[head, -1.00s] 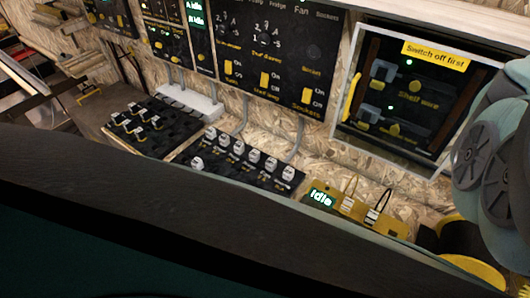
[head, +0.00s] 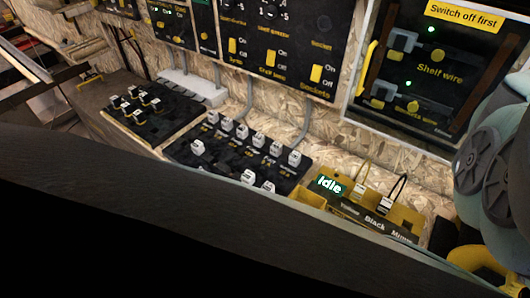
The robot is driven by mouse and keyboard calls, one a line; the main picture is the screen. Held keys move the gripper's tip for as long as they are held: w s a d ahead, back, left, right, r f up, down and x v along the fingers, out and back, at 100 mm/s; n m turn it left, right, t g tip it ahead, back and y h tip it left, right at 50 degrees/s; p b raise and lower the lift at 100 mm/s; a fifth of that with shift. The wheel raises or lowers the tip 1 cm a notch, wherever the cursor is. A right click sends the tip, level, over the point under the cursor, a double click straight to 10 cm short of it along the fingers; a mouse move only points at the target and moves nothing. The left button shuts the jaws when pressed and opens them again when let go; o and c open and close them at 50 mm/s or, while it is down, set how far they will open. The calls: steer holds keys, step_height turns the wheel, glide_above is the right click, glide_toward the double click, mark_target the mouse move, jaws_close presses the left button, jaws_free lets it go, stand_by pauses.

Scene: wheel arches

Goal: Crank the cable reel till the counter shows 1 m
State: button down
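I cannot make out a cable reel, its crank or a metre counter for certain. A yellow part (head: 482,262) shows at the lower right under my arm, mostly cut off and hidden; I cannot tell what it belongs to. A small lit display (head: 329,184) reads "Idle" on a yellow board (head: 352,208). A yellow and a black cable loop stand in connectors there, with the labels "Yellow", "Black" and a partly blurred third. My grey arm links fill the right edge. My gripper is not in view.
A glass-fronted cabinet (head: 345,105) with a "Switch off first" sign (head: 463,16) hangs on the chipboard wall. Black switch panels (head: 285,40) hang left of it. Black boards with white connectors (head: 236,150) and yellow-marked parts (head: 160,118) lie on the bench. A dark band blocks the foreground.

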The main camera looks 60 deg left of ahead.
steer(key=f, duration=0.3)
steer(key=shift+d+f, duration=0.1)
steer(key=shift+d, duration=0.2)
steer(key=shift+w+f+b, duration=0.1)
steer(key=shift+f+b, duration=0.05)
steer(key=shift+b, duration=0.25)
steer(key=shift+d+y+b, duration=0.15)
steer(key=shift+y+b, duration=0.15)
steer(key=shift+b, duration=0.3)
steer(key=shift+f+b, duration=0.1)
steer(key=shift+b, duration=0.2)
